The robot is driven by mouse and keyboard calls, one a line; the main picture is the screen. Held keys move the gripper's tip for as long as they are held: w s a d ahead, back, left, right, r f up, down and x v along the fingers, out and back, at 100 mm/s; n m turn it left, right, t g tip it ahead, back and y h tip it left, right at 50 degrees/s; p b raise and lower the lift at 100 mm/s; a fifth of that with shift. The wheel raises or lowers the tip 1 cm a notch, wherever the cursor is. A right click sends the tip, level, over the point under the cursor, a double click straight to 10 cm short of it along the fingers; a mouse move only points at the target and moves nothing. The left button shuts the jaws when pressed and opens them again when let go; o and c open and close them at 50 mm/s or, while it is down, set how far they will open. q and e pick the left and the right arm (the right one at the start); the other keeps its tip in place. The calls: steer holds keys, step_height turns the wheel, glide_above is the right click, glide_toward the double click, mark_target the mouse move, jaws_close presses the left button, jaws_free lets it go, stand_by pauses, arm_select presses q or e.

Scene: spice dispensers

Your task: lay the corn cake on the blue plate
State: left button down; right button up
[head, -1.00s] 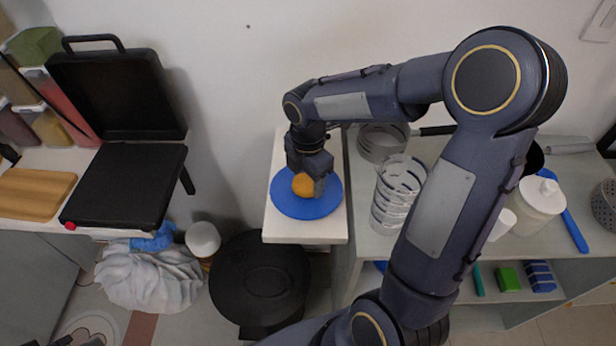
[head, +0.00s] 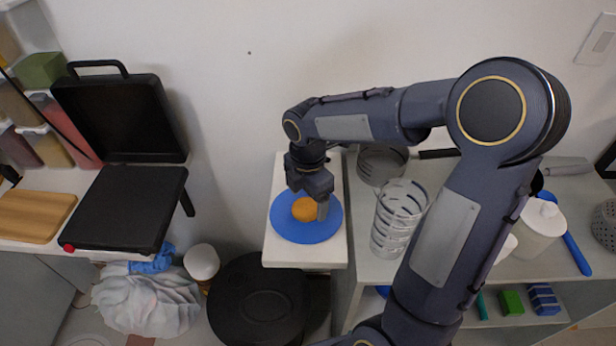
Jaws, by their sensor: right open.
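The plate rests on a narrow white stand (head: 283,252). My right gripper (head: 311,204) is open, pointing down just over the cake, with one finger beside the cake's right side. The other finger is largely hidden, and I cannot tell whether the fingers touch the cake. My left gripper is not in view.
An open black grill (head: 125,207) and a wooden board (head: 36,215) are at the left. A clear ringed container (head: 399,215) stands close right of the plate, near my right arm. A white jar (head: 538,222) is farther right. A wall is behind.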

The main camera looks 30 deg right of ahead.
mark_target(308, 206)
step_height(308, 206, up, 10)
steer(key=s+a+f+m+t+y, duration=0.1)
steer(key=s+a+m+t+y, duration=0.1)
steer(key=s+m, duration=0.6)
steer(key=s+a+f+m+t+y, duration=0.1)
steer(key=s+a+m+t, duration=0.1)
steer(key=s+m, duration=0.7)
steer(key=m+t, duration=0.1)
steer(key=m, duration=0.3)
steer(key=shift+a+f+t+y+p, duration=0.3)
steer(key=shift+a+y+p, duration=0.05)
steer(key=shift+y+p, duration=0.05)
steer(key=shift+c, duration=0.5)
